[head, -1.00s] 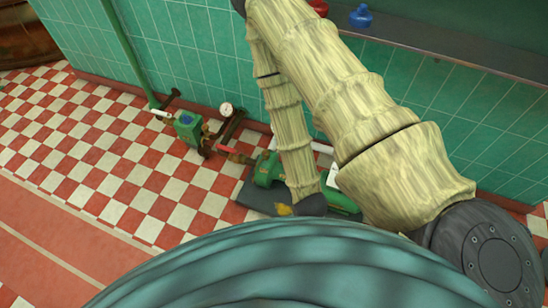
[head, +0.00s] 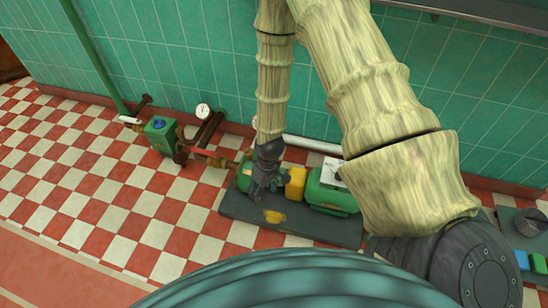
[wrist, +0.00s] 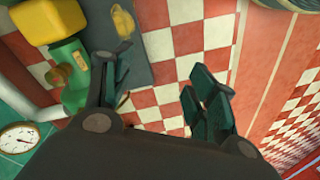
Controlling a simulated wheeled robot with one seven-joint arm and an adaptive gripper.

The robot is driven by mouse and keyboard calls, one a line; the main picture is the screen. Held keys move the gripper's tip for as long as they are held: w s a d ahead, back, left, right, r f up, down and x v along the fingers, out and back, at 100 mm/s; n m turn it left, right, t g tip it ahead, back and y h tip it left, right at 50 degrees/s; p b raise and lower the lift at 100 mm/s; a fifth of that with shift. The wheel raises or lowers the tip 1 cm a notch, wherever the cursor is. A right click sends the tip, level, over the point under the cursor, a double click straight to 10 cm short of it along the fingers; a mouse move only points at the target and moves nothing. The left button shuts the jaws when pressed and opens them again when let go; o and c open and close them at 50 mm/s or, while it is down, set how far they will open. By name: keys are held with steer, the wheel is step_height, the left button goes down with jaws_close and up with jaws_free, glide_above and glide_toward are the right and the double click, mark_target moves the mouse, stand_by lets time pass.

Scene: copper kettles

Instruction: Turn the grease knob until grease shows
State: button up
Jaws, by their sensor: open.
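A green pump (head: 243,176) stands on a dark base plate (head: 232,225) by the tiled wall. In the wrist view, a small brass-coloured knob (wrist: 56,76) sits on the green pump body (wrist: 72,58), left of my fingers; it looks like the grease knob, but I cannot be sure. My gripper (head: 266,188) is over the pump's left part in the head view and hides some of it. In the wrist view my gripper (wrist: 155,88) is open, fingers wide apart, with nothing between them. I cannot make out any grease.
A yellow block (head: 296,183) and green motor (head: 330,195) stand right of my gripper. A yellow piece (head: 275,216) lies on the plate. Left are a gauge (head: 203,111) and a green box with blue knob (head: 158,124). Checkered floor is clear in front.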

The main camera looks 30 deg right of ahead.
steer(key=w+d+f+n+h+b, duration=0.2)
steer(key=w+d+f+n+b, duration=0.15)
steer(key=w+d+b, duration=1.35)
steer(key=shift+m, duration=0.45)
steer(key=f+b, duration=0.2)
steer(key=f, duration=0.1)
steer(key=f+b, duration=0.2)
steer(key=f, duration=0.2)
steer(key=a+f+b, duration=0.1)
steer(key=f+b, duration=0.1)
steer(key=f, duration=0.1)
steer(key=shift+f, duration=0.35)
steer(key=shift+c, duration=0.5)
steer(key=shift+r, duration=0.1)
steer(key=c, duration=0.9)
